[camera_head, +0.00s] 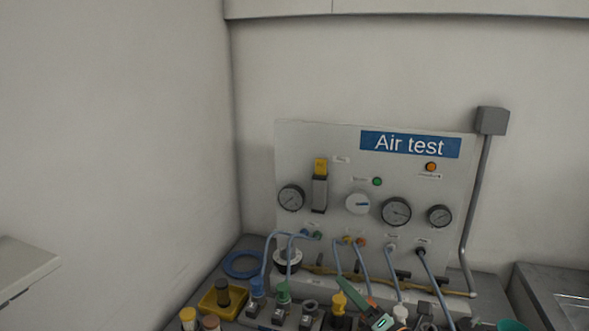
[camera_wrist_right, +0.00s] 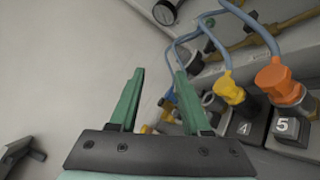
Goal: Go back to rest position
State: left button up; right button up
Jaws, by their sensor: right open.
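My right gripper (camera_wrist_right: 160,76) is open in the right wrist view, with two green fingers apart and nothing between them. In the head view, part of my right gripper (camera_head: 362,305) shows green at the bottom edge, among the fittings in front of the test panel. A yellow fitting (camera_wrist_right: 229,88) on block 4 and an orange fitting (camera_wrist_right: 278,84) on block 5 stand to the right of the fingers in the wrist view, apart from them. My left gripper is not in view.
The "Air test" panel (camera_head: 335,223) with gauges stands against the wall. Blue hoses run down from it to several fittings. A yellow tray (camera_head: 208,303) and a coiled blue hose (camera_head: 243,275) lie at left. A grey conduit (camera_head: 477,210) runs down at right.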

jog(key=s+d+f+m+g+h, duration=0.3)
jog(key=s+f+m, duration=0.2)
jog(key=s+m, duration=0.3)
jog(key=s+d+f+m+g+h, duration=0.2)
jog(key=s+f+m, duration=0.3)
jog(key=s+m, duration=0.3)
jog(key=s+d+f+m+g+h, duration=0.3)
jog(key=s+d+f+m+h, duration=0.1)
jog(key=s+m, duration=0.4)
jog(key=shift+s+d+f+m+g+h, duration=0.3)
jog(key=shift+s+d+f+h, duration=0.1)
jog(key=shift+f+h, duration=0.1)
jog(key=s+f+m+g+y, duration=0.15)
jog(key=s+m+g, duration=0.25)
jog(key=s, duration=0.8)
jog(key=w+a+f+t+y, duration=0.1)
jog(key=w+a+f+t, duration=0.1)
jog(key=f, duration=0.3)
jog(key=w+a+f+t, duration=0.2)
jog(key=a+f+t, duration=0.1)
jog(key=f, duration=0.2)
jog(key=shift+w+f+n+y, duration=0.3)
jog(key=shift+f+y, duration=0.05)
jog(key=shift+f, duration=0.05)
